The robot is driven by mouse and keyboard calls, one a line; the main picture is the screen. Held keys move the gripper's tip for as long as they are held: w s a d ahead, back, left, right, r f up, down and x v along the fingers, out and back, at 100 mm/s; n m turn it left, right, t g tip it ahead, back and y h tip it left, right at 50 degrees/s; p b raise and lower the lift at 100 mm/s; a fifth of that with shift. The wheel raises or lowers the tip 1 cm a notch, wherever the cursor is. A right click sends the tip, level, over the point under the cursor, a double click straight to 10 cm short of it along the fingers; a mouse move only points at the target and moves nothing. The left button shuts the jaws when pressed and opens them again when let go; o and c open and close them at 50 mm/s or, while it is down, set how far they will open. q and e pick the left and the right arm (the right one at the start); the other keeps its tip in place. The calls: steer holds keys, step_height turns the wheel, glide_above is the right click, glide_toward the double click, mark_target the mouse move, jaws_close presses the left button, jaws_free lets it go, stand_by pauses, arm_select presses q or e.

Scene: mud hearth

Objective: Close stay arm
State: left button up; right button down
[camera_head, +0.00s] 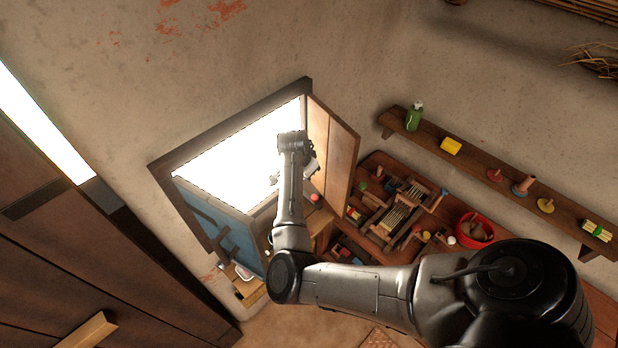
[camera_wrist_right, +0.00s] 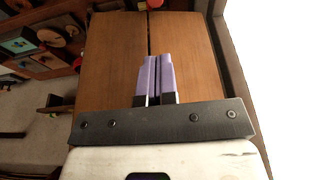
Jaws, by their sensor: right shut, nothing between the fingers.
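The window (camera_head: 235,150) has a dark frame and bright light behind it. Its brown plank shutter (camera_head: 335,150) stands swung out on the right; a blue shutter (camera_head: 210,215) is on the left, with dark hardware on it. I cannot make out the stay arm for certain. My right arm reaches up in front of the window, its white hand beside the brown shutter. My right gripper (camera_wrist_right: 158,60) shows purple fingers shut together, empty, in front of the brown shutter's planks (camera_wrist_right: 105,65). I cannot tell whether they touch it. My left gripper is not in view.
A wooden table (camera_head: 375,165) with toys and a red bowl (camera_head: 475,230) is right of the window. A wall shelf (camera_head: 475,165) above it holds a green bottle (camera_head: 414,115) and small items. A large dark wooden door (camera_head: 90,250) fills the lower left.

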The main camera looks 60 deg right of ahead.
glide_toward(314, 197)
steer(key=b+x, duration=0.5)
steer(key=shift+s+d+f+b, duration=0.15)
steer(key=shift+d+b, duration=0.1)
steer(key=shift+b, duration=0.15)
steer(key=shift+f+b, duration=0.8)
steer(key=shift+b, duration=0.1)
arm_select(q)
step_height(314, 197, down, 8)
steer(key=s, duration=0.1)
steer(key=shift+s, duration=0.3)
arm_select(e)
steer(key=shift+f, duration=0.1)
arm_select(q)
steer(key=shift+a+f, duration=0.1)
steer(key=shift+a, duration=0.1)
